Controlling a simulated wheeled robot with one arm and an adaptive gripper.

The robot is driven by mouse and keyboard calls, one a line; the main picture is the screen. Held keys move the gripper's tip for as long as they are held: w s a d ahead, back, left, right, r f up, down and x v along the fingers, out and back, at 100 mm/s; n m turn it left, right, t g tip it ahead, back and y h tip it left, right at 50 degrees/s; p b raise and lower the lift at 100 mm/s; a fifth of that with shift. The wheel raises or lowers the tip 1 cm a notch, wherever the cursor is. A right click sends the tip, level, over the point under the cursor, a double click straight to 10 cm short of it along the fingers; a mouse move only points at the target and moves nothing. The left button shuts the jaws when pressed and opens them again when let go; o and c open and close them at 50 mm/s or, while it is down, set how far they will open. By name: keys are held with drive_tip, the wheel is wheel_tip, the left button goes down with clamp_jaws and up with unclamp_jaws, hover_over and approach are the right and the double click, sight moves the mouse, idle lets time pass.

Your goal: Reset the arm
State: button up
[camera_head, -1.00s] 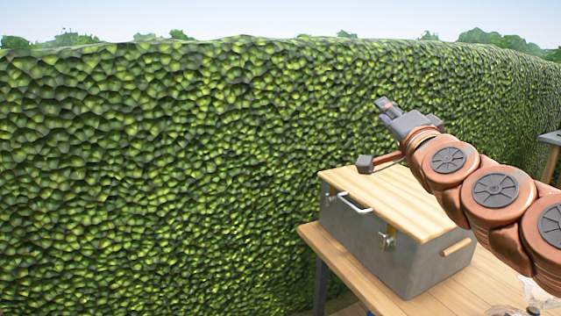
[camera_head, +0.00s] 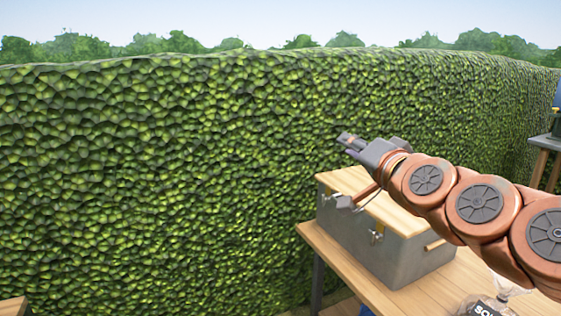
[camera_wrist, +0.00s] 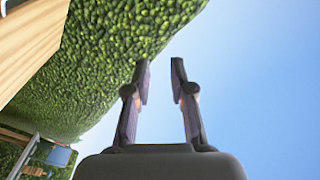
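My gripper (camera_head: 346,139) is at the end of my copper-coloured arm, raised above the left part of a grey box with a wooden lid. In the wrist view my gripper (camera_wrist: 159,70) has its two dark fingers apart, with only sky and hedge between the tips. Nothing is held. The arm reaches in from the right and hides part of the box behind it.
The grey box (camera_head: 400,262) stands on a wooden table (camera_head: 352,281). A clear bag (camera_head: 492,302) lies at the table's lower right. A tall green hedge (camera_head: 160,180) runs behind. Another table (camera_head: 545,143) stands at the far right.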

drive_tip(key=s+a+f+n+g+h+p, duration=0.1)
drive_tip(key=s+a+f+n+g+p, duration=0.15)
drive_tip(key=s+f+g+p, duration=0.35)
drive_tip(key=s+a+f+n+g+p, duration=0.2)
drive_tip(key=s+f+n+g+p, duration=0.15)
drive_tip(key=s+p, duration=0.35)
drive_tip(key=s+d+g+h+p, duration=0.2)
drive_tip(key=s+d+g+p, duration=0.2)
drive_tip(key=s, duration=0.7)
drive_tip(key=s+d+g+h+p, duration=0.2)
drive_tip(key=s+d+g+p, duration=0.3)
drive_tip(key=s, duration=0.6)
drive_tip(key=shift+s+f+h+p, duration=0.15)
drive_tip(key=shift+f+h+p, duration=0.15)
drive_tip(key=shift+p, duration=0.1)
drive_tip(key=shift+d+g, duration=0.1)
drive_tip(key=shift+g, duration=0.15)
